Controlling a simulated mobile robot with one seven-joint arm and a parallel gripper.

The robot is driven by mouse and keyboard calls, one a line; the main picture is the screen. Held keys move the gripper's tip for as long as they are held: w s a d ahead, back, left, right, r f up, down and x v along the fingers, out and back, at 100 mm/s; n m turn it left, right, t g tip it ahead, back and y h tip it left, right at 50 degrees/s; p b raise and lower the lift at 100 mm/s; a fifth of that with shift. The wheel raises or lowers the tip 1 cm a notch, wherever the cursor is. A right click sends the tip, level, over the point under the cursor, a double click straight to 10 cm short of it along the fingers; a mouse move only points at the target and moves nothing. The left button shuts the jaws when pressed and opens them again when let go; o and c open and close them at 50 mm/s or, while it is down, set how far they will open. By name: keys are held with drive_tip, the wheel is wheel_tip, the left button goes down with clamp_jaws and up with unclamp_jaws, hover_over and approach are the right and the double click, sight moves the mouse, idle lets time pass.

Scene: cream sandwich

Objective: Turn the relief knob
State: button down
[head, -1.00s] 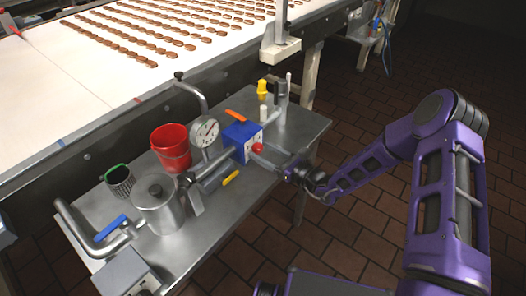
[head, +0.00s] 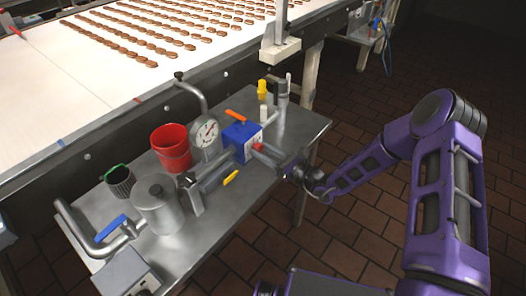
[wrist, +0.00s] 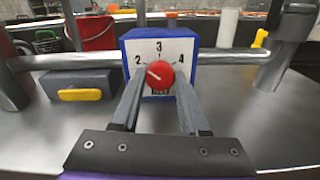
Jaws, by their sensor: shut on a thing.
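The relief knob is a round red knob (wrist: 160,73) on the white face of a blue box (wrist: 127,42). The face reads 2, 3 and 4 around it. The knob's white pointer line leans to the upper left, toward the 2. My gripper (wrist: 160,82) is shut on the knob, one finger on each side of it. In the head view, the blue box (head: 240,136) stands on the metal table, and my gripper (head: 262,153) reaches it from the right. The knob is mostly hidden there by the fingers.
A pipe (wrist: 225,58) runs behind the box. A yellow handle (wrist: 80,95) on a grey block sits left. A red bucket (head: 171,148), dial gauge (head: 206,133) and metal pot (head: 157,205) stand left on the table (head: 215,232). The conveyor is behind.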

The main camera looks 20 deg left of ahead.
drive_tip(key=shift+m, duration=0.4)
drive_tip(key=shift+m+p, duration=0.85)
drive_tip(key=shift+m, duration=1.55)
drive_tip(key=shift+c, duration=2.1)
unclamp_jaws()
drive_tip(key=v, duration=1.7)
drive_tip(key=shift+d, duration=0.25)
drive_tip(key=shift+s+f, duration=0.1)
drive_tip(key=shift+s, duration=0.1)
